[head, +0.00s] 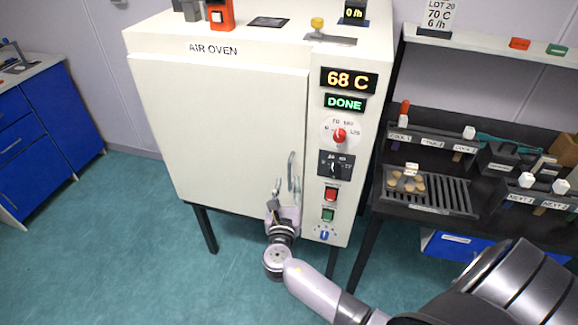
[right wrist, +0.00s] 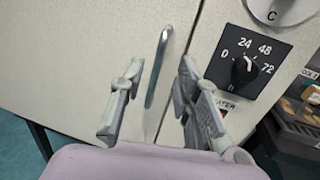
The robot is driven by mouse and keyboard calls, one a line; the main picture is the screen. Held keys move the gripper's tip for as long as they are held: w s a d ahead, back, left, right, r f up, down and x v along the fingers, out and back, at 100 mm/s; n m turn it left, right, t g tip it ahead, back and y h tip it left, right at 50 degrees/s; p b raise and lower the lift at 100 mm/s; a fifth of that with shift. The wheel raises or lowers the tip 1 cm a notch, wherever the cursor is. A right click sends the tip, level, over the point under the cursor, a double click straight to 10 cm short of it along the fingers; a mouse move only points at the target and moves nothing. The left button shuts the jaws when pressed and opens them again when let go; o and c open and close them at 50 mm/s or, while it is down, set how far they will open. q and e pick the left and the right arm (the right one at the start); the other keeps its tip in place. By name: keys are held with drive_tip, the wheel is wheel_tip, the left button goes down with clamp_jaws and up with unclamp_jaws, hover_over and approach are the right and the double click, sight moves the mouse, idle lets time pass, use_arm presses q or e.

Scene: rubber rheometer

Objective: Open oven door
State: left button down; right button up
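The air oven (head: 235,110) stands in the middle of the head view, and its white door (head: 225,130) looks closed. The door's upright metal handle (head: 291,172) is near the door's right edge. It also shows in the right wrist view as a handle (right wrist: 157,68) seen between the two fingers. My right gripper (head: 285,189) is open at the lower end of the handle. In the right wrist view the gripper (right wrist: 160,85) has its fingers apart on either side of the handle, with nothing held. Whether they touch it I cannot tell. My left gripper is not in view.
The oven's control panel (head: 338,190) with knobs and buttons is right of the door; its display (head: 348,81) reads 68 C and DONE. A dark bench (head: 385,205) with racks stands close at right. Blue cabinets (head: 45,130) stand at left. The floor before the oven is clear.

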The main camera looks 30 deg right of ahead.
sight(289, 170)
drive_tip(key=x, duration=0.7)
drive_tip(key=shift+w+d, duration=0.25)
drive_tip(key=shift+w, duration=0.05)
drive_tip(key=shift+c, duration=0.2)
clamp_jaws()
idle(0.3)
